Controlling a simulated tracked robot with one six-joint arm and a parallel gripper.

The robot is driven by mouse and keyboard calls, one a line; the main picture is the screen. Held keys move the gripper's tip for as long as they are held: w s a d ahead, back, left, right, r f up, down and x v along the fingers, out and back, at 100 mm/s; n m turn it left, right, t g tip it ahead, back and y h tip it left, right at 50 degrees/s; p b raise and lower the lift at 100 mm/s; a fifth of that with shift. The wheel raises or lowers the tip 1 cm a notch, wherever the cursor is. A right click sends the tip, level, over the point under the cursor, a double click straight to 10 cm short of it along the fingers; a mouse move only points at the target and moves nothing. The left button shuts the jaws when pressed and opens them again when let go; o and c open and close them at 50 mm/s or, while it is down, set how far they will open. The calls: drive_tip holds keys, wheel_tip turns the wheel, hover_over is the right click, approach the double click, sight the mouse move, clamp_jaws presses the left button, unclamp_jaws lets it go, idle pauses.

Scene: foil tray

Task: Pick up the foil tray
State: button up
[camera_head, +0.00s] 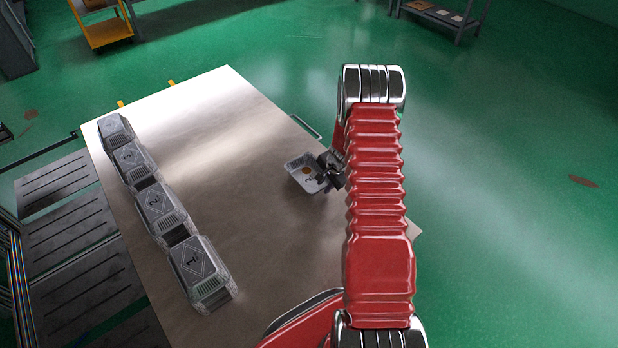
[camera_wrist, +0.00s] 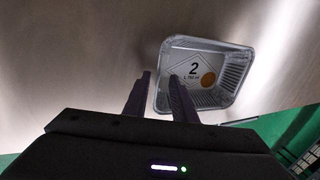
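The foil tray (camera_head: 303,171) is a small silver tray with ribbed walls, standing upright on the metal table near its right edge. In the wrist view the foil tray (camera_wrist: 241,62) shows a printed "2" and an orange-brown round spot on its floor. My gripper (camera_head: 326,172) is at the tray's right side in the head view. In the wrist view my gripper's two dark fingers (camera_wrist: 160,80) are apart, with one tip outside the tray's wall and the other over its inside. The tray's near wall is partly hidden by the fingers. I cannot tell whether the fingers touch it.
A row of grey numbered containers (camera_head: 158,209) lies along the left side of the table (camera_head: 225,120). The table between the row and the tray is clear. A yellow cart (camera_head: 107,33) stands on the green floor at the back left.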

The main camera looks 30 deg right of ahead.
drive_tip(key=shift+x, duration=1)
drive_tip(key=shift+c, duration=0.4)
clamp_jaws()
